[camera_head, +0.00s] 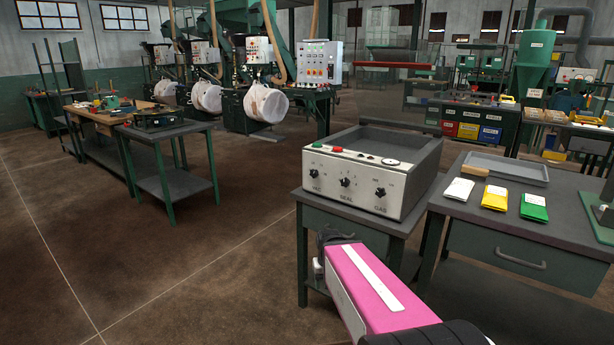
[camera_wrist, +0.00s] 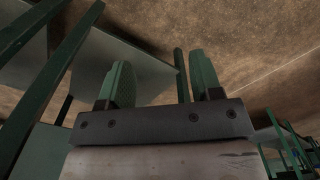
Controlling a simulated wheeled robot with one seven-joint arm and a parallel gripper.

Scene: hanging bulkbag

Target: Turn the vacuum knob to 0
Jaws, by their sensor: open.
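The vacuum knob (camera_head: 314,174) is the leftmost of three black knobs on the front of a cream-white machine (camera_head: 408,203), above the label VAC. Its pointer setting is too small to read. The seal knob (camera_head: 347,182) is in the middle and the gas knob (camera_head: 381,193) at the right. My gripper (camera_head: 329,237) is below the machine's front panel, in front of the green stand, apart from the knobs. In the wrist view my gripper (camera_wrist: 160,75) has its two green fingers spread with nothing between them. No knob shows in the wrist view.
The machine stands on a dark-topped green table (camera_head: 352,220). To the right, a workbench (camera_head: 469,211) holds a grey tray (camera_head: 506,168) and white, yellow and green packets. Open brown floor (camera_head: 200,260) lies to the left. Other benches and machines stand farther back.

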